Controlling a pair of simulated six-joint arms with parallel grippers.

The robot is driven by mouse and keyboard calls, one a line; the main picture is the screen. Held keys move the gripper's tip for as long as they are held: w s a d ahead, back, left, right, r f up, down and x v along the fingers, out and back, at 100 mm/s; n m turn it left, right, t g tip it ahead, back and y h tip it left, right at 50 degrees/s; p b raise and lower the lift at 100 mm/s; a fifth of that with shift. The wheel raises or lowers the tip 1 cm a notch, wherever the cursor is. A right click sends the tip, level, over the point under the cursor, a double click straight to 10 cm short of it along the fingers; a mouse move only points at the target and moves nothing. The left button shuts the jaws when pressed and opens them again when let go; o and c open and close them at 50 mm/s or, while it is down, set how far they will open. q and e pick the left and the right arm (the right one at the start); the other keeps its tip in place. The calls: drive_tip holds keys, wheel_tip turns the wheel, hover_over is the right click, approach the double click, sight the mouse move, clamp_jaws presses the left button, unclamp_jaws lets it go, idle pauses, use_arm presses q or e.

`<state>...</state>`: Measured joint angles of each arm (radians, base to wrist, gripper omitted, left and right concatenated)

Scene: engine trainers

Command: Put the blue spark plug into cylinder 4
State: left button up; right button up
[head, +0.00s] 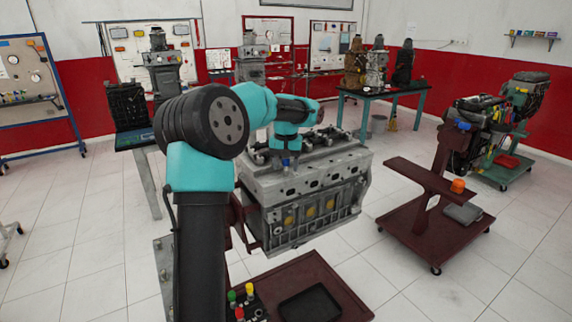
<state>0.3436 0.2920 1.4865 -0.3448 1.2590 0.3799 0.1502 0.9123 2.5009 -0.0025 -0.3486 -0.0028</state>
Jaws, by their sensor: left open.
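The grey engine block with its cylinder head (320,170) stands on a dark red stand in the middle of the head view. My left arm reaches over it, and my left gripper (286,157) is open, pointing down just at the top of the head. A small blue spot, likely the blue spark plug (285,162), shows at the gripper's tips on the head. Whether it sits in a hole, and in which cylinder, is too small to tell. My right gripper is out of view.
A holder (257,309) with green, yellow and red plugs is on the dark red shelf at the bottom, beside a black tray (310,304). A dark red cart (435,235) stands right of the engine. Other engines and tables stand farther back.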

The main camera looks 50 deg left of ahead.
use_arm(q)
drive_tip(key=shift+r, duration=0.15)
wheel_tip(320, 180, up, 17)
idle(0.7)
idle(0.3)
